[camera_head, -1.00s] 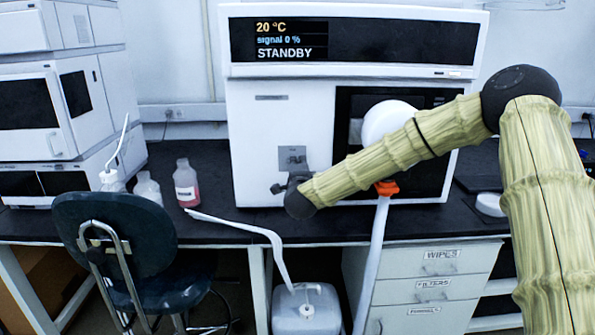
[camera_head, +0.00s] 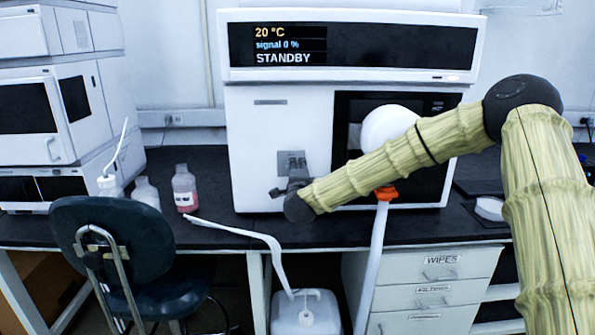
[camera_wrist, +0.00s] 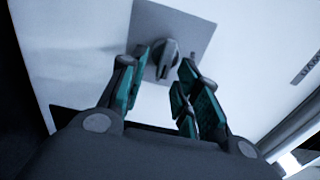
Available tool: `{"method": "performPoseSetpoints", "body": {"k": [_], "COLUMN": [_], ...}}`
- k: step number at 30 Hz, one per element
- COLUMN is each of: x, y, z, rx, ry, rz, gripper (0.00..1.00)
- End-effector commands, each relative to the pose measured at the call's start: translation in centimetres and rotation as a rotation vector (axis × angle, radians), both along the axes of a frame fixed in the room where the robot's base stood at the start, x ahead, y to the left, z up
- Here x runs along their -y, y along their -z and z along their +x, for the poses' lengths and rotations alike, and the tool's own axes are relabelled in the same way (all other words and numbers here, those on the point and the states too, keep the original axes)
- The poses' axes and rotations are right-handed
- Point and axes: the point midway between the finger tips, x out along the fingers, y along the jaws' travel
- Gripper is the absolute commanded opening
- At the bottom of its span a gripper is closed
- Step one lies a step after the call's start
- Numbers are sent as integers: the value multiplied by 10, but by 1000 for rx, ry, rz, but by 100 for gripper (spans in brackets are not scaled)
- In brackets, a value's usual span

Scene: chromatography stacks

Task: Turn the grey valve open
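The grey valve is a small grey knob on a square grey plate on the white instrument's front. In the wrist view the knob (camera_wrist: 167,60) stands out from the plate (camera_wrist: 190,30), between and just beyond my fingertips. In the head view the plate (camera_head: 285,156) shows, with the knob mostly hidden behind my gripper (camera_head: 287,183). In the wrist view my gripper (camera_wrist: 164,66) is open, one finger on each side of the knob. I cannot tell whether either finger touches it.
The instrument (camera_head: 258,125) shows 20 °C, signal 0 % and STANDBY. A bottle of pink liquid (camera_head: 185,188) stands left of it on the black bench (camera_head: 225,228). A chair (camera_head: 115,235) stands in front at left. A white tube (camera_head: 262,238) hangs to a jug (camera_head: 307,318) below.

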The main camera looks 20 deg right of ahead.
Motion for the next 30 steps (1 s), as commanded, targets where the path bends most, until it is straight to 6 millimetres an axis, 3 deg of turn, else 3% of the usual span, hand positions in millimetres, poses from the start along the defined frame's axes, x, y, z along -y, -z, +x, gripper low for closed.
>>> {"method": "performPoseSetpoints", "body": {"k": [8, 24, 30], "x": [-2, -26, -31], "y": [0, 0, 0], "z": [-7, -92, -110], "rx": [0, -1, -1], "ry": [-1, -1, 0], "rz": [0, 1, 0], "gripper": [32, 32, 32]}}
